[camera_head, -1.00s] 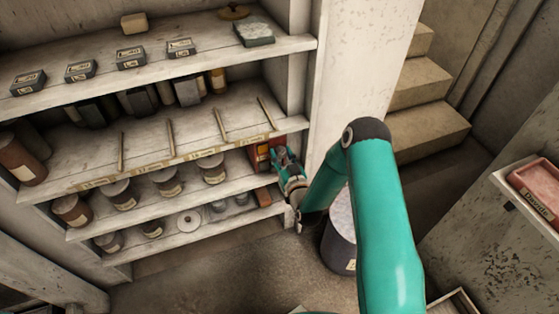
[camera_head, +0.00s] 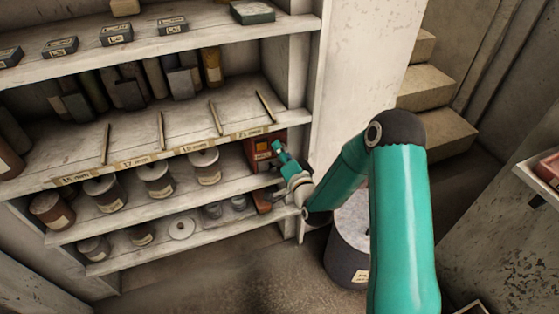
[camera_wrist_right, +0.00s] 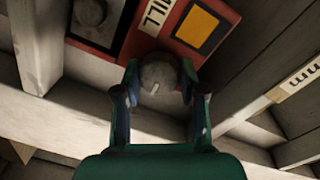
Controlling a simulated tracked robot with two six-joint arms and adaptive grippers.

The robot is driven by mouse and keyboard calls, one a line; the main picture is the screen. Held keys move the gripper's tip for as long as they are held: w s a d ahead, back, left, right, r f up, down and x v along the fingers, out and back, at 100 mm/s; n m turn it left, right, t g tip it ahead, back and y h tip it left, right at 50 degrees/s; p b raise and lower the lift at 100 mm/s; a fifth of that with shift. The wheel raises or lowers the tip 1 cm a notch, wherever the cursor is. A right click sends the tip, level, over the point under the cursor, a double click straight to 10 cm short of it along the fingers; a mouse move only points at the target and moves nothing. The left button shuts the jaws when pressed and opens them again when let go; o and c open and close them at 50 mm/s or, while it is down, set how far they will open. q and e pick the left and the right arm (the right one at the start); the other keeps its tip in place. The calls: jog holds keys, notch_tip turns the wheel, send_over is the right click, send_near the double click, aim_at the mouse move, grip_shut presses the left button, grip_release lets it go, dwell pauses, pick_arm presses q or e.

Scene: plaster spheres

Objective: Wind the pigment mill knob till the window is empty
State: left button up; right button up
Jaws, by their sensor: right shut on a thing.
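The pigment mill (camera_head: 262,146) is a red box at the right end of a middle shelf. It also shows in the right wrist view (camera_wrist_right: 142,44), with part of a label and a window (camera_wrist_right: 196,29) filled with yellow-orange. Below the window is a round grey knob (camera_wrist_right: 158,76) with a pale mark on it. My right gripper (camera_wrist_right: 159,88) is shut on the knob, one finger on each side. In the head view my right gripper (camera_head: 278,150) reaches in front of the mill and hides part of it. My left gripper is in neither view now.
Shelf boards lie close above and below the mill, and an upright post (camera_head: 303,160) stands just right of it. Several labelled jars (camera_head: 205,167) stand on the same shelf to the left. A large drum (camera_head: 350,240) stands on the floor below my right arm.

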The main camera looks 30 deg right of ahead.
jog(key=shift+a+f+m+y+b, duration=0.1)
jog(key=shift+m+y+b, duration=0.05)
jog(key=shift+m+b, duration=1.65)
jog(key=shift+f+m+y+b, duration=0.1)
jog(key=shift+m+y+b, duration=0.05)
jog(key=shift+m+b, duration=1.65)
jog(key=shift+r, duration=0.1)
jog(key=o, duration=1.1)
jog(key=shift+o, duration=0.2)
jog(key=v, duration=0.7)
jog(key=shift+s, duration=0.25)
